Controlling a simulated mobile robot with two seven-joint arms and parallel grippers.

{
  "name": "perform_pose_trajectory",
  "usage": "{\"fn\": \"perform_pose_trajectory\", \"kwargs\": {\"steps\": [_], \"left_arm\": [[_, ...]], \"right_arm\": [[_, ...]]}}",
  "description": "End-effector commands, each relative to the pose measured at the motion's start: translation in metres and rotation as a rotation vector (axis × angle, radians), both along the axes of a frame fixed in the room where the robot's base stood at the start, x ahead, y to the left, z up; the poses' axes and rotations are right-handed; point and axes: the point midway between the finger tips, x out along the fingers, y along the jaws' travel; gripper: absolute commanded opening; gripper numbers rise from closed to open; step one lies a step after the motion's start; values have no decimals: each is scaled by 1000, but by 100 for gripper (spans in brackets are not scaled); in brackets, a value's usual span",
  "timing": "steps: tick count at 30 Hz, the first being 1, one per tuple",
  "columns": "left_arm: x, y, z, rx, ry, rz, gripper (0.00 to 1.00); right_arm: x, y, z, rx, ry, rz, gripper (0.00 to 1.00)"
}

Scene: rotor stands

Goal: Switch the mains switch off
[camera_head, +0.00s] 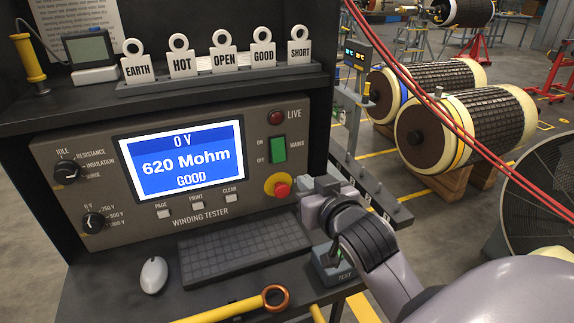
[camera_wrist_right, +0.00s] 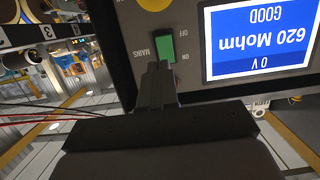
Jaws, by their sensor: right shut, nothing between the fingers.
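The mains switch (camera_head: 278,150) is a green rocker on the winding tester's front panel, with ON and OFF marked beside it. I cannot tell which end is pressed in. It also shows in the right wrist view (camera_wrist_right: 162,43), which is upside down. My right gripper (camera_head: 308,187) is shut and empty, in front of the panel's lower right edge, below and right of the switch. In the wrist view its fingertips (camera_wrist_right: 156,68) overlap the ON end of the switch; I cannot tell that they touch. My left gripper is not in view.
A red stop button (camera_head: 281,190) on a yellow base sits just below the switch. The LIVE lamp (camera_head: 277,118) above it looks dark red. The screen (camera_head: 185,160) reads 0 V, 620 Mohm, GOOD. A keyboard (camera_head: 243,232), mouse (camera_head: 153,275) and TEST box (camera_head: 330,262) occupy the shelf.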

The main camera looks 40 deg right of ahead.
Motion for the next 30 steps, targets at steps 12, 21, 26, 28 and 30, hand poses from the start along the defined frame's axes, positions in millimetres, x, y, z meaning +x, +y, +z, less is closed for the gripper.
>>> {"fn": "perform_pose_trajectory", "kwargs": {"steps": [12,21,26,28,30], "left_arm": [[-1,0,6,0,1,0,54],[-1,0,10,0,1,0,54],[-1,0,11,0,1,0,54],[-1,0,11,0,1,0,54],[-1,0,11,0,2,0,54]], "right_arm": [[64,-16,-14,-2,1,-1,0],[97,-23,-22,-1,0,0,0],[104,-25,-24,-1,0,0,0],[106,-25,-24,-1,-1,0,0],[106,-26,-24,-1,-1,0,0]]}}
